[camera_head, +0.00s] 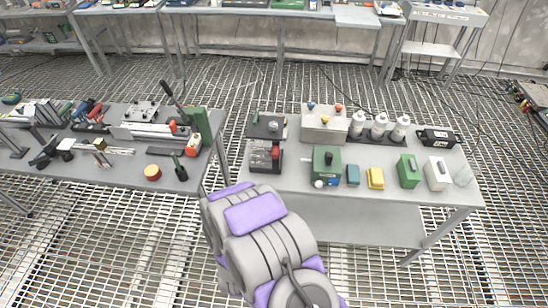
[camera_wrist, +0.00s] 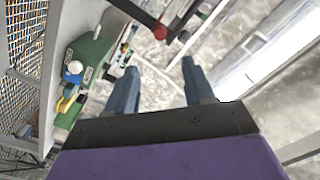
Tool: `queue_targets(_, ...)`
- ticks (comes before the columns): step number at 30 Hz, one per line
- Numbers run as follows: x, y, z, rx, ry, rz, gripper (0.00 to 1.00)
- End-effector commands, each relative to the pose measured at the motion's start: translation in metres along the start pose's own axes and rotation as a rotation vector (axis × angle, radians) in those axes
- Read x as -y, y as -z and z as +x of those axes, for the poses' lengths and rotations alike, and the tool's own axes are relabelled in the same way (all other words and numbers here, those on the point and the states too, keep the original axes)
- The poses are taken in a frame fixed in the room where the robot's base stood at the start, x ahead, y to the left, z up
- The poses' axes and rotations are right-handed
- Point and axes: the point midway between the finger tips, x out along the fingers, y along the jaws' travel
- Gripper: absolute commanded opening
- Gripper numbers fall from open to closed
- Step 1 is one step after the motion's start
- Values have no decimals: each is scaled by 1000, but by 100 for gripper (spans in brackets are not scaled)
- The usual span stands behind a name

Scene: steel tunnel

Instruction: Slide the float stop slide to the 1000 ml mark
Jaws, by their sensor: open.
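My gripper (camera_wrist: 160,84) shows in the wrist view with its two blue-grey fingers spread apart and nothing between them. Beyond the fingertips, near the top, is a dark bar with a red round end (camera_wrist: 160,31); it looks apart from the fingers. I cannot tell whether it belongs to the float stop. No float stop slide or 1000 ml mark can be made out for sure in either view. In the head view my grey and purple arm reaches up from the bottom centre, and its gripper end cannot be made out there.
In the wrist view a green panel (camera_wrist: 92,50) with a blue-and-white knob (camera_wrist: 73,70) lies left of my gripper. In the head view, the right table (camera_head: 350,190) holds a green box (camera_head: 326,163), several white bottles (camera_head: 379,126) and a black device with a red part (camera_head: 265,157). Another crowded table stands left.

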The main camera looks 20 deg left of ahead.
Motion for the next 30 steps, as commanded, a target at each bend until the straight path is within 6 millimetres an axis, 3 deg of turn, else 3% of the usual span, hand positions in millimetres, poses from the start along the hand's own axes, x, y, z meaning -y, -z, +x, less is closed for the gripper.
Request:
queue_targets(9, -3, -2, 32, -7, -2, 3, 53)
queue_targets(22, -4, 2, 57, -5, -4, 6, 53)
queue_targets(30, 0, 0, 99, -7, 1, -2, 53)
